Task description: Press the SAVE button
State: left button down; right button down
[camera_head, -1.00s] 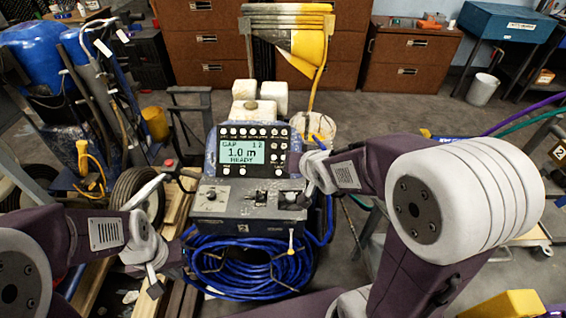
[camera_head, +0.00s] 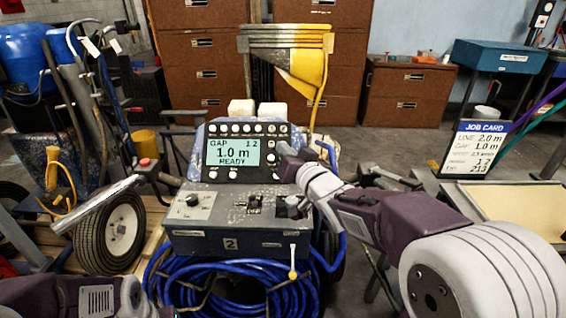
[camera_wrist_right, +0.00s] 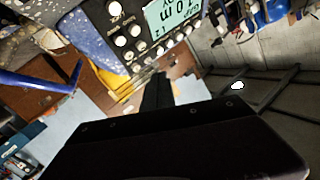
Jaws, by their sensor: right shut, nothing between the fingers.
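The line striper's control panel (camera_head: 245,128) has a lit screen (camera_head: 232,153) reading GAP, 1 2, 1.0 m, READY. Round white buttons run along its top, right side and lower edge. Their labels are too small to read, so I cannot tell which is SAVE. My right gripper (camera_head: 284,150) is shut and empty at the panel's right edge, hiding part of the lower right. Whether it touches is unclear. In the right wrist view, the dark fingers (camera_wrist_right: 156,92) point towards the panel, near its round buttons (camera_wrist_right: 127,42) and the screen (camera_wrist_right: 172,15).
Below the panel is a grey box (camera_head: 240,212) with a knob and switches, above a blue hose coil (camera_head: 225,285). A yellow-stained hopper (camera_head: 300,60) stands behind. A job card (camera_head: 477,149) stands on a bench at right. A wheel (camera_head: 110,238) is at left.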

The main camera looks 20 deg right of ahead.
jog(key=shift+w+d+f+b, duration=0.3)
jog(key=shift+w+f+b, duration=0.35)
jog(key=shift+w+f, duration=0.4)
jog(key=shift+w+d+f+b, duration=0.25)
jog(key=shift+w+f+b, duration=0.4)
jog(key=shift+w+f, duration=0.35)
jog(key=shift+w+d+f+b, duration=0.3)
jog(key=shift+w+f+b, duration=0.35)
jog(key=shift+w+f, duration=0.4)
jog(key=shift+s+f, duration=0.1)
jog(key=shift+w+d+f, duration=0.1)
jog(key=shift+w+f, duration=0.15)
jog(key=shift+w, duration=0.05)
jog(key=shift+w+d+f, duration=0.1)
jog(key=shift+w+f, duration=0.15)
jog(key=shift+f, duration=0.05)
dwell(0.5)
jog(key=shift+r, duration=0.1)
jog(key=shift+s+a+r, duration=0.2)
jog(key=shift+s+r, duration=0.3)
jog(key=shift+s, duration=0.05)
